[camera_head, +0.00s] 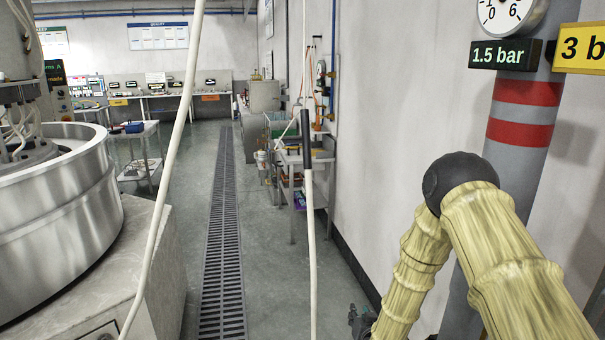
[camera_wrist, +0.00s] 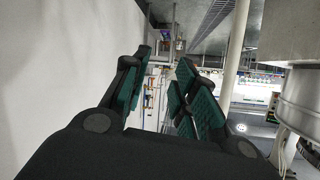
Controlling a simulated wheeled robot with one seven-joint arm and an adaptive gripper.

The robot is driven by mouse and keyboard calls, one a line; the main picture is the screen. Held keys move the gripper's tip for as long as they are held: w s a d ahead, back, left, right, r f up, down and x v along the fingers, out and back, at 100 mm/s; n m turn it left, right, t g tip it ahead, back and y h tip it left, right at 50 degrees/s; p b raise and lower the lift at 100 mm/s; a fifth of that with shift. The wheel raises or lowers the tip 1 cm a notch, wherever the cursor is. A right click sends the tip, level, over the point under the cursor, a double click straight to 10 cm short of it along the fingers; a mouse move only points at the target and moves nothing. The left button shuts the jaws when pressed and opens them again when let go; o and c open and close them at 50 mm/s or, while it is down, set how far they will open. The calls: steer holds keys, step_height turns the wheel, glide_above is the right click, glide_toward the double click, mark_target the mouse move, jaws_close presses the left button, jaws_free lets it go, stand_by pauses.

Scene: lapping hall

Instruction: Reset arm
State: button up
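My arm, in a pale yellow sleeve with a black joint cap, is bent at the right of the head view, in front of the grey pipe (camera_head: 525,125). My gripper (camera_wrist: 162,64) shows in the wrist view with its two teal-padded fingers apart and nothing between them. The wrist view looks upside down, with the floor at the top. In the head view I cannot clearly make out the gripper; a small dark part shows at the bottom beside the sleeve.
The white wall (camera_head: 400,110) runs close along the right. A large steel lapping machine (camera_head: 60,210) stands at the left. A floor drain (camera_head: 224,230) runs down the clear aisle. Pale hoses (camera_head: 310,240) hang in front. A side bench (camera_head: 290,160) stands by the wall.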

steer(key=s+d+f+g, duration=0.1)
steer(key=s+f+g, duration=0.1)
steer(key=s+f, duration=0.5)
steer(key=s+f+g, duration=0.3)
steer(key=s, duration=0.7)
steer(key=s+d+f+g, duration=0.1)
steer(key=s+f+g, duration=0.1)
steer(key=s+f, duration=0.5)
steer(key=s+d+g, duration=0.1)
steer(key=s+g, duration=0.2)
steer(key=s, duration=1.1)
steer(key=s+d+r+n+g, duration=0.1)
steer(key=s+g, duration=0.2)
steer(key=s, duration=1.2)
steer(key=shift+s+d+g+h, duration=0.15)
steer(key=shift+d+g+h, duration=0.15)
steer(key=shift+d+h, duration=0.1)
steer(key=shift+r, duration=0.1)
